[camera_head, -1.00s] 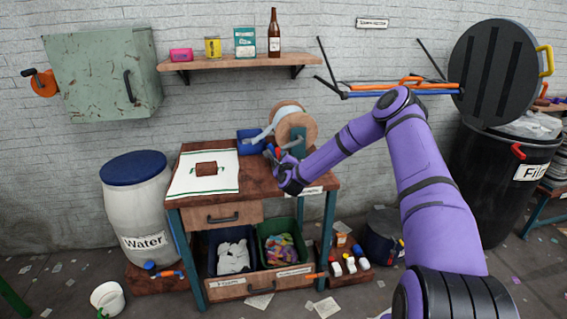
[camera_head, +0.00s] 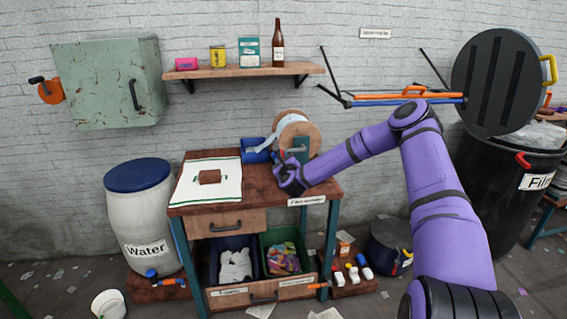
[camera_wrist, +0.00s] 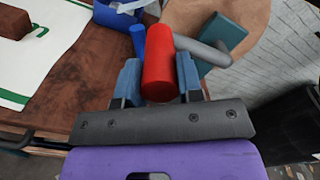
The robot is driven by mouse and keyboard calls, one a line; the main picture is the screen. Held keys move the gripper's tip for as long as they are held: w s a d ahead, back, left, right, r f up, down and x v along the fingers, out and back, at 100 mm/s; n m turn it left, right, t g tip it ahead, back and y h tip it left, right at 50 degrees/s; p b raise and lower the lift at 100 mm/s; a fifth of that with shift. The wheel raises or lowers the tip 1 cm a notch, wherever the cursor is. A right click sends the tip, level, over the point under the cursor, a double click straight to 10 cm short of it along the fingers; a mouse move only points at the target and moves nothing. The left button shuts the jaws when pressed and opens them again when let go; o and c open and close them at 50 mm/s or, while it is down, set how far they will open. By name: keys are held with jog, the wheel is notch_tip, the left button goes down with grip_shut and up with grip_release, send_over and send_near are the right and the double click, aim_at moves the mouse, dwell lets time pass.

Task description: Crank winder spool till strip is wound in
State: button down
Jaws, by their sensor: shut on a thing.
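The winder spool (camera_head: 301,128) stands at the back right of the wooden workbench, a wooden-flanged reel with a pale strip (camera_head: 262,143) running off its left side toward a blue bin (camera_head: 254,151). In the wrist view, the spool's wooden flange (camera_wrist: 245,22) fills the upper right, with a grey crank arm (camera_wrist: 203,52) and a red crank handle (camera_wrist: 158,70). My gripper (camera_wrist: 158,82) is shut on the red handle, one finger on each side. In the head view my gripper (camera_head: 284,160) is at the front of the spool, and the handle is mostly hidden.
A white cloth (camera_head: 190,192) with a brown block (camera_head: 209,176) lies on the bench's left. A shelf (camera_head: 240,72) with a bottle hangs above. A water barrel (camera_head: 139,215) stands left, a black bin (camera_head: 497,190) right.

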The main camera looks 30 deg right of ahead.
dwell(0.4)
jog(key=c, duration=0.8)
grip_release()
jog(key=v, duration=1)
jog(key=shift+s+a, duration=0.1)
jog(key=shift+s, duration=0.3)
